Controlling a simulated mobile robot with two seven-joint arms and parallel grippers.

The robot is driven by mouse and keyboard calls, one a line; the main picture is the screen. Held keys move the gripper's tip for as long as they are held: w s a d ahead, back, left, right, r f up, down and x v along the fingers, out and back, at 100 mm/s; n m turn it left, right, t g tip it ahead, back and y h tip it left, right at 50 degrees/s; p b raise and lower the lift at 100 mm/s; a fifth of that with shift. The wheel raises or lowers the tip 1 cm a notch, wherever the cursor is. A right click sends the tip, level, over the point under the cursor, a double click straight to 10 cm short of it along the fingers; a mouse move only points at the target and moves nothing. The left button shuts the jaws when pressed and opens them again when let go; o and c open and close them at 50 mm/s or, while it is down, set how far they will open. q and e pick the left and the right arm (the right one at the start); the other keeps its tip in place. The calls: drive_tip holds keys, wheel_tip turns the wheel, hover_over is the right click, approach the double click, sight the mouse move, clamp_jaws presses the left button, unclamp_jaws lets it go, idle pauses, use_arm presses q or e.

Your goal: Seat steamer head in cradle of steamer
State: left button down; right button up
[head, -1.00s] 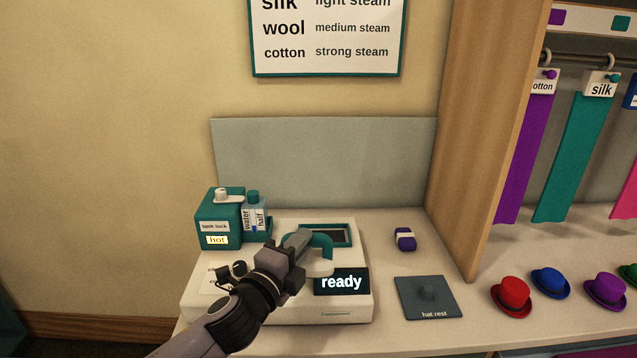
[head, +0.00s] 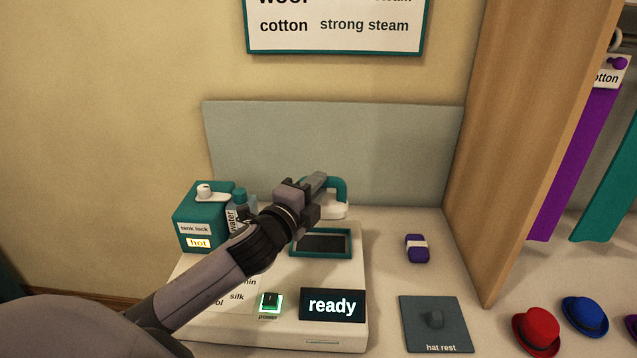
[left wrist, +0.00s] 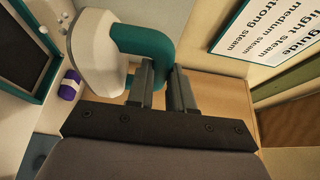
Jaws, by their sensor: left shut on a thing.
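The steamer head, white with a teal handle (head: 339,190), is up above the back of the steamer (head: 330,341). My left gripper (head: 318,192) is shut on the teal handle. In the left wrist view the white steamer head (left wrist: 98,52) hangs beside the fingers (left wrist: 160,85), which close on its handle. The cradle (head: 321,243) is a dark rectangular recess with a teal rim on top of the steamer. It looks empty and also shows in the left wrist view (left wrist: 22,45). The head appears apart from it. My right gripper is not in view.
The steamer's display (head: 332,305) reads "ready" and a green-lit power switch (head: 270,302) sits beside it. A teal tank (head: 205,215) marked "hot" stands at the back left. A purple roll (head: 417,249), a hat rest (head: 436,322) and hats (head: 537,331) lie to the right.

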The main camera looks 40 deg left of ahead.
use_arm(q)
drive_tip(key=shift+s+f, duration=0.1)
drive_tip(key=shift+f, duration=0.45)
wheel_tip(320, 180, down, 4)
drive_tip(key=b, duration=0.3)
drive_tip(key=shift+f+b, duration=0.4)
drive_tip(key=shift+b, duration=0.05)
drive_tip(key=shift+f, duration=0.25)
idle(0.3)
drive_tip(key=shift+f+b, duration=0.35)
drive_tip(key=shift+f, duration=0.15)
drive_tip(key=shift+f, duration=0.3)
idle(0.3)
drive_tip(key=shift+f+b, duration=0.35)
drive_tip(key=shift+b, duration=0.1)
drive_tip(key=shift+f, duration=0.1)
